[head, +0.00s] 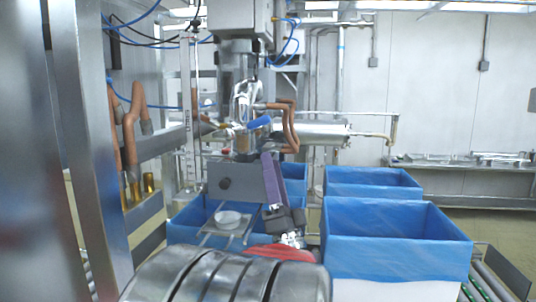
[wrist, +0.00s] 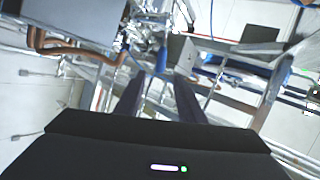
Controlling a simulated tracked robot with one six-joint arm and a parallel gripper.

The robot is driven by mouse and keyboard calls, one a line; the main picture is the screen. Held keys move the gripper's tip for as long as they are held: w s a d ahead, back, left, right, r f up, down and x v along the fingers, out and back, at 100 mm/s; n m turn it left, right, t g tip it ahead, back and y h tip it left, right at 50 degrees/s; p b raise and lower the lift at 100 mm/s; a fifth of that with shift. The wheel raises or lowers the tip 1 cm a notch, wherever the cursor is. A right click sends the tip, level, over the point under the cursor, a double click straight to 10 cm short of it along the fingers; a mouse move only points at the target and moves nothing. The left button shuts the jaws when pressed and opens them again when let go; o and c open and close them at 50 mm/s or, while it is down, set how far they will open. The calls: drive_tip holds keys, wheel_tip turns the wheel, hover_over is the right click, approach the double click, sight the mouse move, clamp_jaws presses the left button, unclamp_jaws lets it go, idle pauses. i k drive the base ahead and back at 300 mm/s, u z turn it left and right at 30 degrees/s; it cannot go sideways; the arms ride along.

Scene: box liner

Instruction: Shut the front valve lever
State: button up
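The blue valve lever (head: 259,122) sits on the metal filler valve in the middle of the head view, lying roughly sideways with a slight tilt. In the wrist view the blue lever (wrist: 162,58) shows ahead of my fingers, near the gap between them. My gripper (head: 267,158) reaches up from below and is short of the lever. In the wrist view my gripper's two dark fingers (wrist: 159,97) stand apart with nothing between them. No contact with the lever shows.
Blue-lined boxes stand at the right (head: 395,255) and behind it (head: 372,185). Copper pipes (head: 290,125) run right of the valve. A steel post (head: 85,140) stands left.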

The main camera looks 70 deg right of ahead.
sight(229, 133)
drive_tip(key=k, duration=1)
